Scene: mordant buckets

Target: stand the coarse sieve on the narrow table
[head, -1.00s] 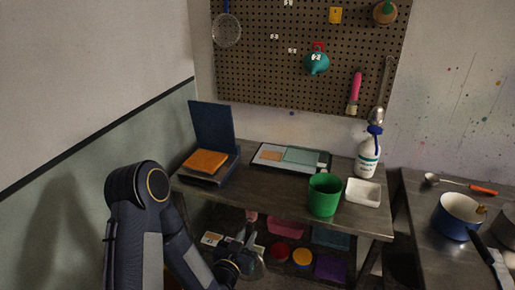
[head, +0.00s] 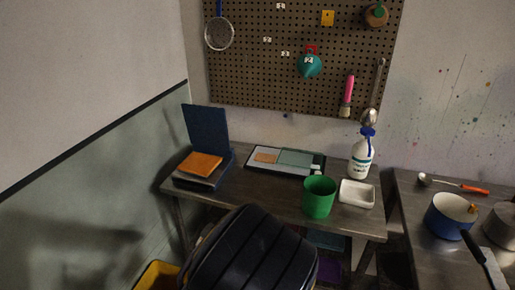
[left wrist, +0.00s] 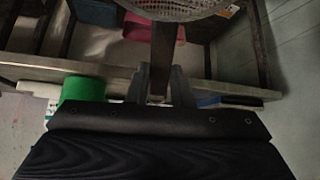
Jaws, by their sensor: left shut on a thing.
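A sieve with an open mesh bowl (left wrist: 180,8) and a brown handle (left wrist: 162,55) shows in the left wrist view. My left gripper (left wrist: 158,88) is shut on the handle, with the bowl beyond the fingertips, cut by the top edge. In the head view my left arm hides this gripper and the sieve. A steel-topped table (head: 270,194) stands under the pegboard, and another table (head: 414,208) stands at the right; I cannot tell which is the narrow one. A second sieve (head: 219,34) hangs on the pegboard. My right gripper is not in view.
The right table holds a blue pot (head: 444,217). A yellow container (head: 158,274) is at lower left.

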